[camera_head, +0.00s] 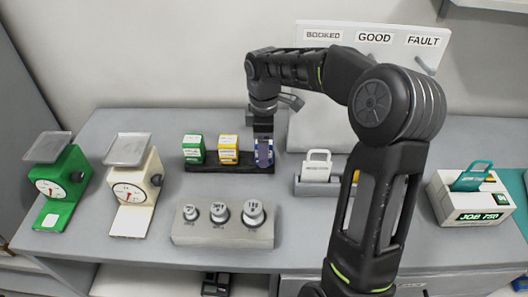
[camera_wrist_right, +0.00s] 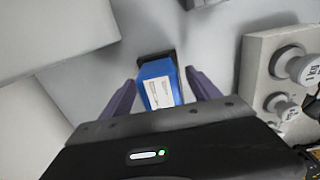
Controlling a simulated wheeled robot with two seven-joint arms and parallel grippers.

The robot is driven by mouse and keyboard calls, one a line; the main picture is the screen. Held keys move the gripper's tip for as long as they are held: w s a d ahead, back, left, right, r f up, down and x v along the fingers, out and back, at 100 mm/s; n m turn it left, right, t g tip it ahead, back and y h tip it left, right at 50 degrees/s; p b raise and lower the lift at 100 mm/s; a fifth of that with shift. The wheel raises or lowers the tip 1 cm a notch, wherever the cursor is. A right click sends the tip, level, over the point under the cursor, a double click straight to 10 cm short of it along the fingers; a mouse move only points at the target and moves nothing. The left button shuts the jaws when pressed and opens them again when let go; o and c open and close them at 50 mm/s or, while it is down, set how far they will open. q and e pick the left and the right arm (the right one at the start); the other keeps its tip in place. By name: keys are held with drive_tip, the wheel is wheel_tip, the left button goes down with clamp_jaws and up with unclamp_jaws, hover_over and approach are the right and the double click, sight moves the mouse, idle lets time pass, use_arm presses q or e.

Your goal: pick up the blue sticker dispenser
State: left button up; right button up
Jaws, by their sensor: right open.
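The blue sticker dispenser (camera_head: 270,158) stands at the right end of a black rack (camera_head: 225,168) on the table, partly hidden behind my right gripper (camera_head: 263,148). In the right wrist view the blue dispenser (camera_wrist_right: 175,84) with its white label lies between the two fingers of my right gripper (camera_wrist_right: 160,77). The fingers are open, one on each side, with a visible gap to the dispenser. My left gripper is in neither view.
A green dispenser (camera_head: 194,149) and a yellow one (camera_head: 229,149) share the rack. In front is a grey block (camera_head: 222,236) with weights. Green (camera_head: 62,188) and cream (camera_head: 135,190) scales stand left; a grey tray (camera_head: 310,188) and job box (camera_head: 475,205) stand right.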

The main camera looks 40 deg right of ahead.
drive_tip(key=shift+f, duration=0.95)
clamp_jaws()
idle(0.4)
